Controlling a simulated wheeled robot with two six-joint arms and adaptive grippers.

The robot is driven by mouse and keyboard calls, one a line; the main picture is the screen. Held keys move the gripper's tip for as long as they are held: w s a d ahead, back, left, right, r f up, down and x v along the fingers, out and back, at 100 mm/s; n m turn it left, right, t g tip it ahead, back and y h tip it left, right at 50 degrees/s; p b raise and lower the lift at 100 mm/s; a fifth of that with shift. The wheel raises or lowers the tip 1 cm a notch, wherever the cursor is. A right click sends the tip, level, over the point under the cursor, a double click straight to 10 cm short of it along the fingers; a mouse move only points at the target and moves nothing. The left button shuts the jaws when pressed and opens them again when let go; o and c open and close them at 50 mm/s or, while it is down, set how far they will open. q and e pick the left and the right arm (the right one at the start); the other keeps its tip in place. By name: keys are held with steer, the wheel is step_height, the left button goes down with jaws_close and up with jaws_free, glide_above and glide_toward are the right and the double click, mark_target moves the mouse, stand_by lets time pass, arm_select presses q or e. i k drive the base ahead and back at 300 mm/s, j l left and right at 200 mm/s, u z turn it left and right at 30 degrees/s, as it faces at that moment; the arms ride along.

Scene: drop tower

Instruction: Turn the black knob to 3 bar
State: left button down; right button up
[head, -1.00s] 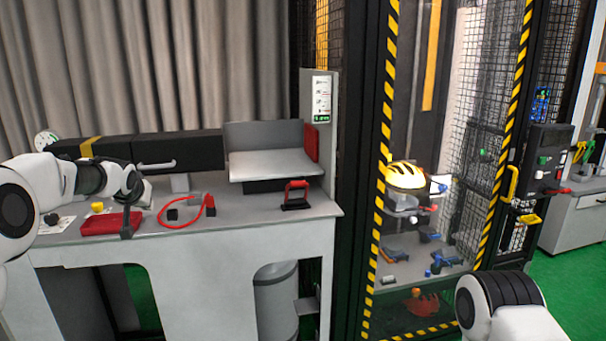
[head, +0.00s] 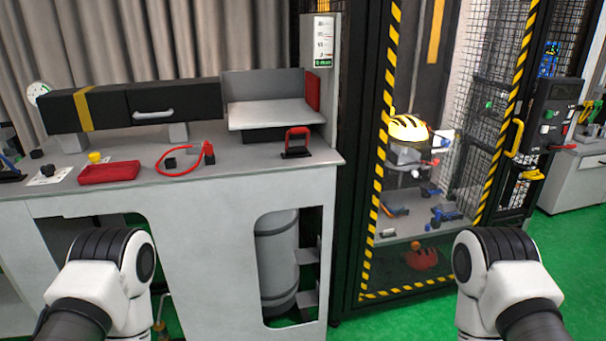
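A small black knob (head: 48,170) stands on a white label sheet (head: 44,179) at the left end of the grey bench. A round white gauge (head: 38,92) shows behind the left end of the long black box; its reading is too small to tell. My left and right arms show only as white and black links at the bottom of the head view. Neither gripper is in view. Nothing touches the knob.
A caged tower (head: 375,200) stands right of the bench.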

mark_target(48, 169)
steer(key=u, duration=1.35)
steer(key=i+j, duration=0.15)
